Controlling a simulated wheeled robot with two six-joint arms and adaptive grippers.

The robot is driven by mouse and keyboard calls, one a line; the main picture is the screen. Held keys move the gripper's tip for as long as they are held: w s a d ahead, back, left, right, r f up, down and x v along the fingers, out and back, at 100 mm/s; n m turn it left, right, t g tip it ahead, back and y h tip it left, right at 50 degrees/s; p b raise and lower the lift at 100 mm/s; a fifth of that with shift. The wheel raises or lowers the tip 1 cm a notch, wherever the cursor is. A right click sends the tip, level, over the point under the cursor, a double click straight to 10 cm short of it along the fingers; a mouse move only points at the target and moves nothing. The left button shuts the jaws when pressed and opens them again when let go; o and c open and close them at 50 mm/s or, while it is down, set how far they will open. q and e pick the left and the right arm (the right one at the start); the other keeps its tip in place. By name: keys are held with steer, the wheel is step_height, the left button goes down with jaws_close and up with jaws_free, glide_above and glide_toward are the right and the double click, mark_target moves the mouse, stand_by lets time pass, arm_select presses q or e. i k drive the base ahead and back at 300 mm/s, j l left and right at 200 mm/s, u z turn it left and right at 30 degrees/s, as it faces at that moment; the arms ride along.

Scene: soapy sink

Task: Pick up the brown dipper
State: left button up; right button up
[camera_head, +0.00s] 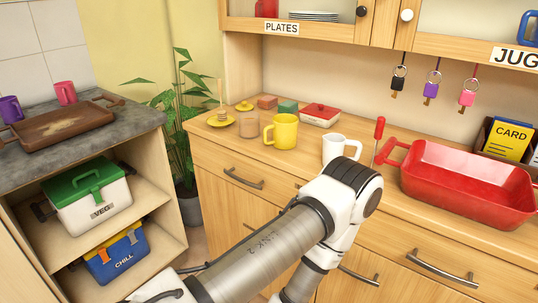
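A thin, light-brown wooden stick with a wider ridged lower part, which looks like the dipper (221,101), stands upright at the far left end of the wooden counter. Its foot is at a small yellow saucer (220,122); I cannot tell how it is held up. One of my arms crosses the lower middle of the view, with its elbow in front of the counter edge. Neither of my grippers is in view, so whether they are open or shut is hidden.
Near the dipper are a see-through brownish cup (249,126), a yellow mug (281,132) and a red lidded dish (320,115). A white mug (337,149) and a red basin (468,180) stand further right. A plant (178,105) is left of the counter.

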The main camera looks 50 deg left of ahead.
mark_target(222, 113)
steer(key=u, duration=1.9)
